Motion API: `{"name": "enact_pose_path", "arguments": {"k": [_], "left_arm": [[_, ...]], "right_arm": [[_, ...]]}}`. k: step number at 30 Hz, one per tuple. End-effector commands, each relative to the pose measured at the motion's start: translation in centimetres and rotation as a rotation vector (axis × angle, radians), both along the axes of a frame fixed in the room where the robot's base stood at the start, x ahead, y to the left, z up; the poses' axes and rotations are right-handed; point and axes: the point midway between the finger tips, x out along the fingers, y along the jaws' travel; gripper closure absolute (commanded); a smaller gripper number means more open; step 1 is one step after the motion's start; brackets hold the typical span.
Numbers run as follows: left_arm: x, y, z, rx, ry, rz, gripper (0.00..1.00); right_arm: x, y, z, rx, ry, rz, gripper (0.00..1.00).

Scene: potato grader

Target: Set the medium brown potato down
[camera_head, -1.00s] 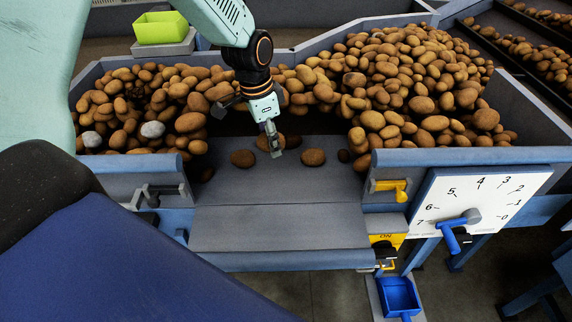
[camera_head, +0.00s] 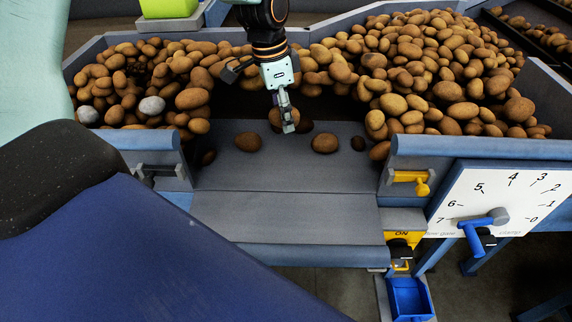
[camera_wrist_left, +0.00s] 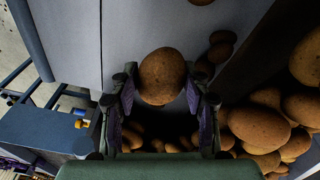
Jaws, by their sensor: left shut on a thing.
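My left gripper (camera_head: 284,118) points down over the back part of the grey sorting surface (camera_head: 290,175). It is shut on the medium brown potato (camera_head: 276,117), which shows partly behind the fingers. In the left wrist view the same potato (camera_wrist_left: 162,76) sits between the two fingertips (camera_wrist_left: 160,88), with the grey surface beyond it. I cannot tell whether it touches the surface. My right gripper is not in view.
Loose potatoes lie on the surface left (camera_head: 248,142) and right (camera_head: 325,143) of the gripper. Potato heaps (camera_head: 430,70) fill both sides. A yellow-handled latch (camera_head: 410,177) and a dial (camera_head: 500,205) stand at right. The surface's front part is clear.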

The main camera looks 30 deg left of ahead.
Motion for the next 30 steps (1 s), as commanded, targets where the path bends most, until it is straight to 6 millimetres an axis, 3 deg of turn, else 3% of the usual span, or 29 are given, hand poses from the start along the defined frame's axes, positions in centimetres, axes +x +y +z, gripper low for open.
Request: {"name": "enact_pose_path", "arguments": {"k": [4, 12, 19, 24, 30], "left_arm": [[0.1, 0.0, -0.9, -0.001, 0.002, -0.005, 0.92], [0.3, 0.0, -5.4, -0.001, 0.002, -0.005, 0.92], [0.3, 0.0, -7.0, 0.0, 0.001, -0.005, 0.92], [0.3, 0.0, -9.4, 0.0, 0.003, -0.005, 0.92], [0.4, 0.0, -9.9, -0.001, -0.001, -0.005, 0.92]], "right_arm": [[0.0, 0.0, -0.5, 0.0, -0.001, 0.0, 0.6], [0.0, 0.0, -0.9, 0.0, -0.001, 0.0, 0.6], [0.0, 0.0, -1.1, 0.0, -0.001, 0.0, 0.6], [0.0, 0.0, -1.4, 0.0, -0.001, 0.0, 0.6], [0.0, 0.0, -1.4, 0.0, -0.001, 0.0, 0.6]]}}
